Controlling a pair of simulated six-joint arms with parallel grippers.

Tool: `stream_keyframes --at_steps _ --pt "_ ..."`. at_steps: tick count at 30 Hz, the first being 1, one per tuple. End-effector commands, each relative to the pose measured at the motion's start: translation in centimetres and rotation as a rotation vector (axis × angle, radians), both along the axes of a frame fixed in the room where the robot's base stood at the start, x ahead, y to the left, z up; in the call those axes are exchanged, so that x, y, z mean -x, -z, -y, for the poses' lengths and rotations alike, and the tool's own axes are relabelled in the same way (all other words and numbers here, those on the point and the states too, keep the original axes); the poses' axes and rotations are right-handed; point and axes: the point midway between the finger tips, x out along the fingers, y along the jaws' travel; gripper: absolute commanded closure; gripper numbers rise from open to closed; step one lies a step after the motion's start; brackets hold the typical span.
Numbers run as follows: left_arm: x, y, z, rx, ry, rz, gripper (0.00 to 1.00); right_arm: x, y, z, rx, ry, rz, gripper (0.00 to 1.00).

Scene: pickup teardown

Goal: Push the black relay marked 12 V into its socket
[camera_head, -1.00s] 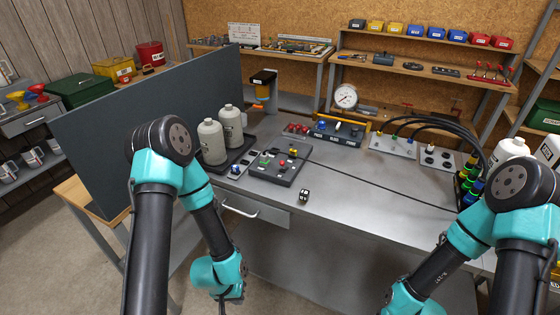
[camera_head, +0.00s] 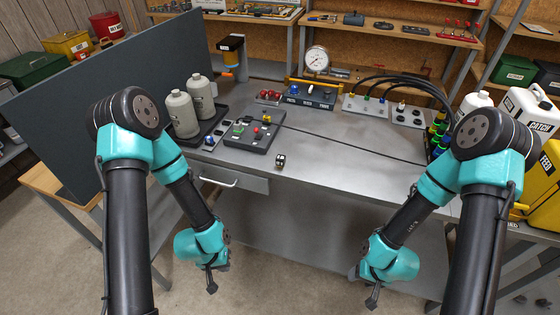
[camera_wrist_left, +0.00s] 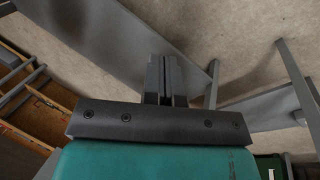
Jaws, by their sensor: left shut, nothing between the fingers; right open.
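A small black block with pale marks (camera_head: 280,161) sits alone on the bench near its front edge; it looks like the relay, but its marking is too small to read. Left of it lies a dark panel (camera_head: 262,141) with several small coloured parts; I cannot tell which is the socket. My left gripper (camera_head: 212,286) hangs in front of the bench, below its top and well away from the block. It is shut and empty in the left wrist view (camera_wrist_left: 166,68). My right gripper (camera_head: 372,300) hangs low in front of the bench at the right, open, with no object seen in it.
The grey bench top (camera_head: 340,165) is clear right of the block, except for a thin black cable. Two pale bottles (camera_head: 181,114) stand in a black tray left of the panel. A drawer handle (camera_head: 218,182) juts from the front. A grey partition (camera_head: 80,110) stands at left.

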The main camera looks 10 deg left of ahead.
Motion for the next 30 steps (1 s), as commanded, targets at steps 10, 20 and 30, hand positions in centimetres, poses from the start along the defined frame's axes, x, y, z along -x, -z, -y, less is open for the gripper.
stream_keyframes --at_steps 10,20,30 --pt "-0.9 -0.3 0.3 -0.001 0.035 0.009 0.83 0.0 0.0 0.0 0.0 0.0 0.0 0.45" --pt "-9.7 -6.0 4.7 -0.011 0.489 0.11 0.51 0.0 0.0 0.0 0.0 0.0 0.0 0.45" --pt "-17.8 -19.5 12.4 -0.004 1.114 0.243 0.39 0.0 0.0 0.0 0.0 0.0 0.0 0.45"
